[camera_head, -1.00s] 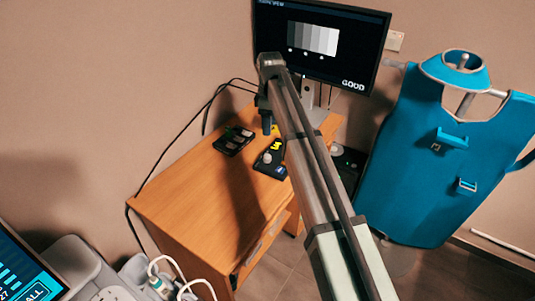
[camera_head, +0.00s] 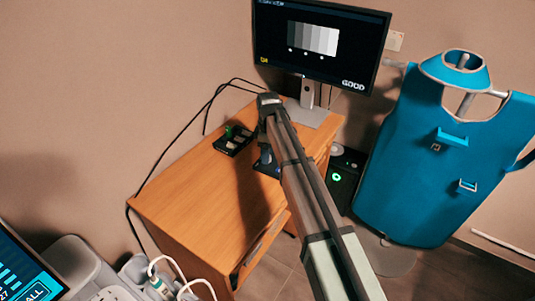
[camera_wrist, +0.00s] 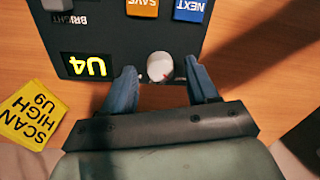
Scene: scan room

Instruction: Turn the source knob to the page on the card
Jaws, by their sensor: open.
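The control panel (camera_wrist: 110,40) is black, with a white knob (camera_wrist: 160,66) at its edge. The knob bears a small red mark. A lit yellow display (camera_wrist: 86,66) beside it reads U4, upside down in the wrist view. The yellow card (camera_wrist: 33,115) reads SCAN HIGH U9, also upside down, and lies on the desk left of the panel. My gripper (camera_wrist: 162,72) is open, with one blue finger on each side of the knob. I see gaps; contact is not visible. In the head view, my arm hides the knob and card.
Orange SAVE (camera_wrist: 142,6) and blue NEXT (camera_wrist: 191,9) buttons and a grey BRIGHT key (camera_wrist: 57,4) sit on the panel. A dark tray-like box (camera_head: 234,140) stands on the wooden desk (camera_head: 200,190), below the monitor (camera_head: 320,45). The desk's left part is clear.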

